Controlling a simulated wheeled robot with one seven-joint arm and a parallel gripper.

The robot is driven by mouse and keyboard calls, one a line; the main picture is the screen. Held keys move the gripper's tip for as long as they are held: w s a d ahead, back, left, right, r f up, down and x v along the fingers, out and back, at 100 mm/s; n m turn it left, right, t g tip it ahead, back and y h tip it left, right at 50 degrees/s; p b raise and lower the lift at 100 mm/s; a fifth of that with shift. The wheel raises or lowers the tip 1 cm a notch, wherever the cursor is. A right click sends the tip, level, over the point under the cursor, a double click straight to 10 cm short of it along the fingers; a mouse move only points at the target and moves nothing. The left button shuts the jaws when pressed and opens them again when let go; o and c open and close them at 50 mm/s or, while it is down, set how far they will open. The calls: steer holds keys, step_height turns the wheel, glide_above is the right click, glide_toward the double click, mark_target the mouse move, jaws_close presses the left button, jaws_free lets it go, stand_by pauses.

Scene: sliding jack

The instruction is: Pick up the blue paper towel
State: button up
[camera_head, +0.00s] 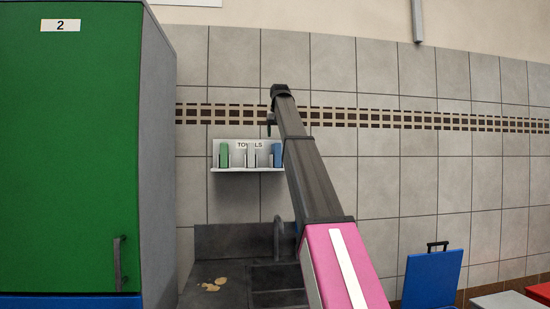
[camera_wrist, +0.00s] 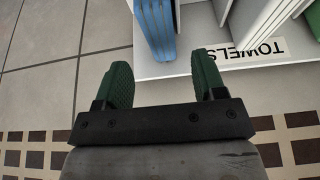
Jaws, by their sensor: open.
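The blue paper towel (camera_head: 277,155) stands at the right end of the small white wall shelf (camera_head: 217,172) marked TOWELS. In the wrist view the blue towel (camera_wrist: 157,28) is at the top, partly cut off by the picture edge. My gripper (camera_wrist: 162,76) is open, with its two dark green fingers apart and nothing between them. The blue towel lies beyond the fingertips, roughly in line with the gap, and no contact shows. In the head view my gripper is at the far end of the arm, above the shelf's right part, mostly hidden.
A white towel (camera_head: 251,156) and a green towel (camera_head: 224,155) stand left of the blue one on the shelf. Below is a grey sink counter (camera_head: 230,240) with a faucet (camera_head: 277,235) and yellowish spots. A tall green cabinet (camera_head: 70,160) stands left. The tiled wall is behind.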

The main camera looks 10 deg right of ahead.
mark_target(276, 147)
steer(key=shift+s+x, duration=0.15)
steer(key=shift+x, duration=1.5)
steer(key=shift+s+x, duration=0.2)
steer(key=shift+x, duration=1.45)
steer(key=shift+a+f, duration=0.1)
steer(key=shift+f, duration=0.25)
jaws_close()
